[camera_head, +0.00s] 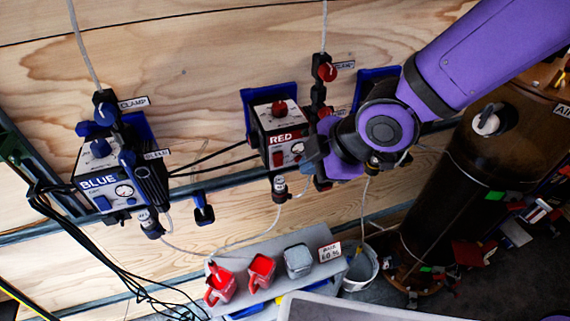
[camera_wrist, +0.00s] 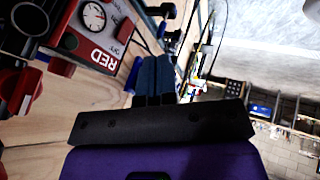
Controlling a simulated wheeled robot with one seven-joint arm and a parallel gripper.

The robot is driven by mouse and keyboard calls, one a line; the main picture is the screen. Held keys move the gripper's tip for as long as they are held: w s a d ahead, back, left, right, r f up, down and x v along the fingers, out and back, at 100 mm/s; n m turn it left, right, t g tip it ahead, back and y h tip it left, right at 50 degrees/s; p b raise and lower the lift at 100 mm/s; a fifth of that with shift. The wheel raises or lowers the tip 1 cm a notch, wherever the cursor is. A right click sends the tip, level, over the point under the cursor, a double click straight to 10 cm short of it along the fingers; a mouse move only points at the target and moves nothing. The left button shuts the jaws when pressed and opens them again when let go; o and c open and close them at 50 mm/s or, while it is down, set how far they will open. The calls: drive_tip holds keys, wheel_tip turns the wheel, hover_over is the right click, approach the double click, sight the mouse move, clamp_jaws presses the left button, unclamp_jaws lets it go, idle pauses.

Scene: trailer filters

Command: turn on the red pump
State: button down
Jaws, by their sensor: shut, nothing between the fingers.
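The red pump (camera_head: 280,128) is a box with a white face on the wooden wall, with a red RED label, a red knob on top, a red switch (camera_head: 278,158) low on its face and a round gauge. In the wrist view the pump (camera_wrist: 105,35) is at the upper left, turned on its side, with its gauge and label showing. My gripper (camera_head: 309,160) is just right of the pump's face in the head view, partly hidden by my arm. Its two blue fingers (camera_wrist: 155,75) are together and empty in the wrist view. I cannot tell whether they touch the pump.
The blue pump (camera_head: 98,180) hangs at the left with hoses and cables. A grey shelf (camera_head: 255,287) below holds red cups and a grey one. A bucket (camera_head: 360,270) and a dark tank (camera_head: 465,170) stand right. Red valves (camera_wrist: 20,85) sit beside the red pump.

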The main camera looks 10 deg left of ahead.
sight(278, 159)
drive_tip(key=shift+w+a+f, duration=0.8)
drive_tip(key=shift+a+f, duration=0.2)
drive_tip(key=shift+f, duration=0.05)
drive_tip(key=shift+w+a+f, duration=0.8)
drive_tip(key=shift+a+f, duration=0.15)
drive_tip(key=shift+f, duration=0.1)
drive_tip(key=shift+w+a+f, duration=0.8)
drive_tip(key=shift+a+f, duration=0.2)
drive_tip(key=shift+f, duration=0.05)
